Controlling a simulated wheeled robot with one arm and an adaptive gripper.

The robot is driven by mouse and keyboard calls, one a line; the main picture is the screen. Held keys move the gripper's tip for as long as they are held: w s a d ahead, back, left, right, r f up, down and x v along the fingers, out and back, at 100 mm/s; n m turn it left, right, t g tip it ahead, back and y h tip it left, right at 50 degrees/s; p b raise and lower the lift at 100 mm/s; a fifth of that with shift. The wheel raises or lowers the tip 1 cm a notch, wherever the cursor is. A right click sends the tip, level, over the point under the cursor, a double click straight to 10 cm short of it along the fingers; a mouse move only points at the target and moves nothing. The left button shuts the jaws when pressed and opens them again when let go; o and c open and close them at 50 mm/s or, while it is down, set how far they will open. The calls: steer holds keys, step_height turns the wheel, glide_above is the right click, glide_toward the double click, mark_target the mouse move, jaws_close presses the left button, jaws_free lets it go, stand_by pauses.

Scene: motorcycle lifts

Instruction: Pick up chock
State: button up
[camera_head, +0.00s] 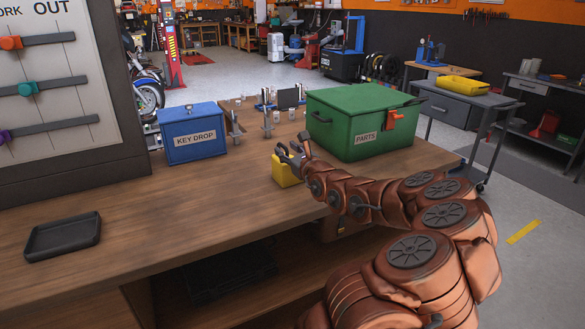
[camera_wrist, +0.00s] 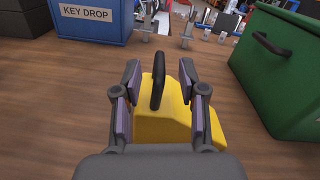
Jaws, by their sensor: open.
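The chock is a yellow block (camera_head: 285,172) with a dark loop handle on top. It sits on the wooden bench between the blue box and the green box. In the wrist view the chock (camera_wrist: 165,118) lies straight ahead, with its dark handle (camera_wrist: 158,80) upright. My gripper (camera_head: 289,152) is at the chock in the head view and partly covers it. In the wrist view my gripper (camera_wrist: 160,85) is open, with one finger on each side of the handle and a gap on both sides. The chock's lower near part is hidden by my gripper's body.
A blue KEY DROP box (camera_head: 193,133) stands left of the chock. A green PARTS box (camera_head: 360,122) stands close on the right. Metal clamps (camera_head: 267,122) stand behind. A black tray (camera_head: 63,236) lies at the left on the bench (camera_head: 190,205), whose middle is clear.

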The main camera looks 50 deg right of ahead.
mark_target(282, 144)
steer(key=shift+p+x, duration=0.45)
steer(key=shift+x, duration=1.25)
jaws_close()
